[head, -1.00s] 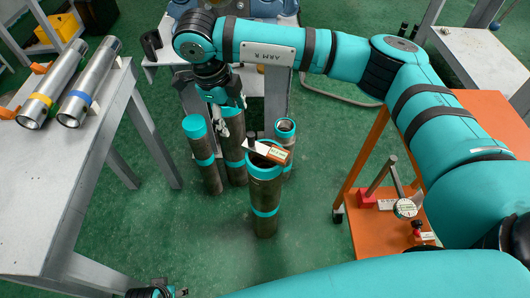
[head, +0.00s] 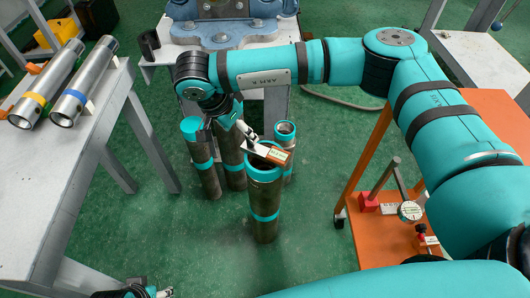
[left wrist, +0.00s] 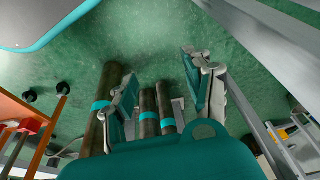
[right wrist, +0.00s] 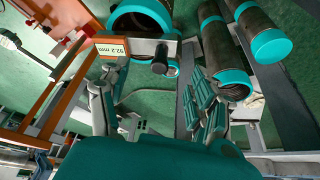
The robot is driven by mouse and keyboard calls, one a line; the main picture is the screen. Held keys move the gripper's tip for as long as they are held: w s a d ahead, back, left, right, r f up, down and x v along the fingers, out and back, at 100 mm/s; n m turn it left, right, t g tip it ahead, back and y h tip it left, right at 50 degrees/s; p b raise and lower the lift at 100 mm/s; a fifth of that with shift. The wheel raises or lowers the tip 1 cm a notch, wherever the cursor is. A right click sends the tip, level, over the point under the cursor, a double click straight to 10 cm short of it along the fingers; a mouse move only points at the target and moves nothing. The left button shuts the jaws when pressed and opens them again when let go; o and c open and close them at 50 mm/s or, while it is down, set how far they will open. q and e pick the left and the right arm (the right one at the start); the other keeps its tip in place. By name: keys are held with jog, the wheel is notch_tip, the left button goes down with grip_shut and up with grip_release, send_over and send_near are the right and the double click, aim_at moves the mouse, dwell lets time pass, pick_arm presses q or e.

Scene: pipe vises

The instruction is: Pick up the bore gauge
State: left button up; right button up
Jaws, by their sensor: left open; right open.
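What looks like the bore gauge (head: 278,155) lies across the open top of the front standing pipe (head: 265,194). It has a flat silver plate, a black knob and an orange-brown block with a white label. In the right wrist view the gauge (right wrist: 112,49) shows its label, reading 92.2 mm, and the knob. My right gripper (head: 246,133) is open and empty, just up and left of the gauge; its fingers (right wrist: 155,98) show apart, below the gauge in the right wrist view. My left gripper (left wrist: 165,88) is open and empty, mostly below the head view's edge.
Several standing pipes with teal bands (head: 200,158) crowd beside and behind the front pipe. An orange cart (head: 385,246) at right holds a dial indicator (head: 410,211) with a post. A grey table (head: 50,190) at left carries two shiny tubes. The green floor in front is clear.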

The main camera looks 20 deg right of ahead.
aim_at(252, 147)
jog(key=x, duration=0.3)
jog(key=b+x, duration=0.1)
jog(key=x, duration=0.3)
jog(key=shift+d+f, duration=0.15)
jog(key=shift+d, duration=0.15)
pick_arm(q)
jog(key=v, duration=0.3)
jog(key=shift+s+r, duration=0.1)
jog(key=shift+r, duration=0.2)
jog(key=shift+a, duration=0.1)
pick_arm(e)
grip_shut()
